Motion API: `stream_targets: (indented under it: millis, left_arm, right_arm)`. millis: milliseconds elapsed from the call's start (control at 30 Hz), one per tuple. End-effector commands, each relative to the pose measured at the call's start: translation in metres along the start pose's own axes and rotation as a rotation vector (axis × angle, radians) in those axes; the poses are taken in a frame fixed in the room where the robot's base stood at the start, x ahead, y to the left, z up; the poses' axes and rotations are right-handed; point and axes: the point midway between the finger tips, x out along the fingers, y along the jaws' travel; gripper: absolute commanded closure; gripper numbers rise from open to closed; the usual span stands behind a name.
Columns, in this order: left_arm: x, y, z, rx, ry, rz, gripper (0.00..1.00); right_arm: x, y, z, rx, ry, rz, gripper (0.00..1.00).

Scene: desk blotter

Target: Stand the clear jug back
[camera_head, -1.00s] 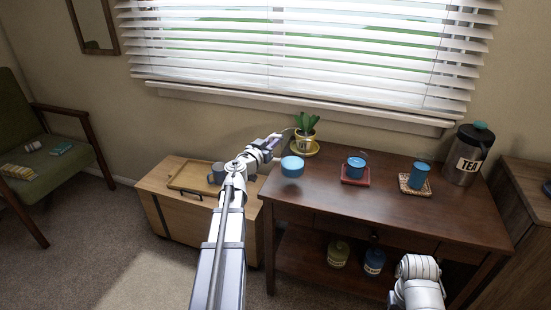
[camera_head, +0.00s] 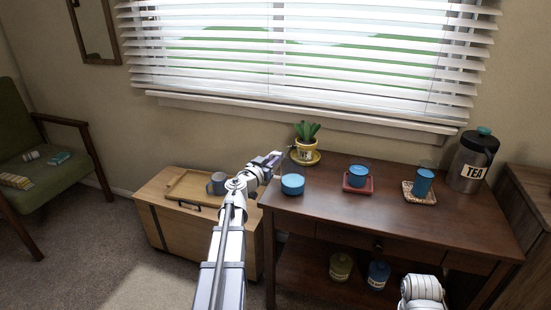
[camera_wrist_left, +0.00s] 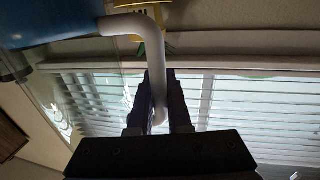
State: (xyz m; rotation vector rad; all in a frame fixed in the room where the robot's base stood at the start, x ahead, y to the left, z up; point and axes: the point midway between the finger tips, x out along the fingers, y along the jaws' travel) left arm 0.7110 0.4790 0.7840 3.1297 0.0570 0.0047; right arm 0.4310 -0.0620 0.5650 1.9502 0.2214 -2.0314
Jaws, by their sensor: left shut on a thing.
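The clear jug with blue contents (camera_head: 292,185) is over the left end of the dark wooden table, looking roughly upright. Its clear walls are hard to make out. I cannot tell whether its base touches the tabletop. My left gripper (camera_head: 277,158) is shut on the jug's handle, at the jug's back left. In the left wrist view the pale bent handle (camera_wrist_left: 151,40) runs down between the dark fingers (camera_wrist_left: 160,112), and the blue contents (camera_wrist_left: 60,22) show at upper left. My right gripper is out of view; only part of my right arm shows at lower right.
A potted plant on a yellow saucer (camera_head: 318,158) stands behind the jug. To the right are a red coaster (camera_head: 370,190) and a woven coaster (camera_head: 408,194), each with a clear blue-filled vessel, then a TEA canister (camera_head: 468,160). The table's (camera_head: 330,215) front middle is clear.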

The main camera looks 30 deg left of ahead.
Motion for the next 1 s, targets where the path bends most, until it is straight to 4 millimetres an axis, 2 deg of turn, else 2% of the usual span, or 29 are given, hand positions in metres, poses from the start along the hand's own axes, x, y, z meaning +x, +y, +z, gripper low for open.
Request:
stream_targets:
  millis: [33, 300, 600, 767, 1000]
  left_arm:
    - [0.000, 0.000, 0.001, 0.000, 0.000, 0.000, 0.81]
    - [0.000, 0.000, 0.001, 0.000, 0.000, 0.000, 0.54]
    - [0.000, 0.000, -0.004, 0.000, 0.000, 0.000, 0.54]
    - [-0.027, 0.002, -0.002, 0.000, 0.000, -0.001, 0.54]
    - [-0.078, 0.002, -0.002, 0.000, 0.000, -0.002, 0.54]
  right_arm:
    - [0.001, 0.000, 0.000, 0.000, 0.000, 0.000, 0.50]
    - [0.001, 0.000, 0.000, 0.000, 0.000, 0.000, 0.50]
    - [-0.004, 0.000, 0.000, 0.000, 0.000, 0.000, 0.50]
    - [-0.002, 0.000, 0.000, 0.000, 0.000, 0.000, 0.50]
    - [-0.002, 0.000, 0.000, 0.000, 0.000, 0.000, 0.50]
